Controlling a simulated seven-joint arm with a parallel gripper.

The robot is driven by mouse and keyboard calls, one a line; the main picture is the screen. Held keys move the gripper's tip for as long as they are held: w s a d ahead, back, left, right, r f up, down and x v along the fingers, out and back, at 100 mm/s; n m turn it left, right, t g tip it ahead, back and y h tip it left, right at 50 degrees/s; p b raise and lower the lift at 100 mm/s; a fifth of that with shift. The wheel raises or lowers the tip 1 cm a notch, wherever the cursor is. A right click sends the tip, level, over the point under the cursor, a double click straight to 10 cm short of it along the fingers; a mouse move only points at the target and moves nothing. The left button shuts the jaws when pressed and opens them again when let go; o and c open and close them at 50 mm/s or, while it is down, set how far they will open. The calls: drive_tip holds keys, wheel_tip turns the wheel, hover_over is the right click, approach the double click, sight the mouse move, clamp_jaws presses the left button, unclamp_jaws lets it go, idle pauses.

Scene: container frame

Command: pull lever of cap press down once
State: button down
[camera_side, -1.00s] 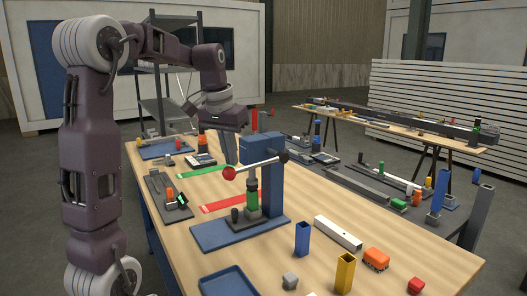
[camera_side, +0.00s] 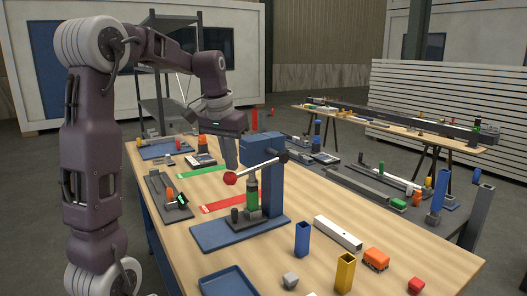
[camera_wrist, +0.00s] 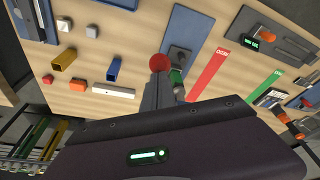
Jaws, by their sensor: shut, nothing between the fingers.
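The cap press has a blue base (camera_side: 212,233), a blue column (camera_side: 271,185) and a pale lever with a red ball knob (camera_side: 231,178). The lever slopes gently down from its pivot to the knob at the left. A green and dark cylinder (camera_side: 252,195) stands under the press head. My gripper (camera_side: 231,168) is shut and empty, pointing down right above the knob, and its fingertips appear to touch it. In the wrist view the knob (camera_wrist: 159,62) shows just beyond my fingertips (camera_wrist: 158,75).
A green strip (camera_side: 203,172) and a red strip (camera_side: 222,206) lie behind the press. A white channel bar (camera_side: 338,233), blue tube (camera_side: 302,239), yellow tube (camera_side: 345,272) and orange block (camera_side: 376,258) stand to the right. A blue tray (camera_side: 228,283) is in front.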

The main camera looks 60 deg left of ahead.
drive_tip(key=w+a+v, duration=0.1)
drive_tip(key=w+v, duration=0.1)
drive_tip(key=v, duration=1.1)
drive_tip(key=shift+w+a+r, duration=0.3)
drive_tip(key=shift+w+r, duration=0.05)
drive_tip(key=shift+r, duration=0.25)
drive_tip(key=s+d+f+m+t, duration=0.1)
drive_tip(key=s+d, duration=0.1)
drive_tip(key=d, duration=0.6)
drive_tip(key=s+d+f+m+t+h, duration=0.1)
drive_tip(key=s+d+f+m, duration=0.4)
drive_tip(key=s+d+f, duration=0.9)
drive_tip(key=shift+s+d+f+t, duration=0.25)
drive_tip(key=shift+d+f+t, duration=0.35)
drive_tip(key=shift+d+f, duration=0.4)
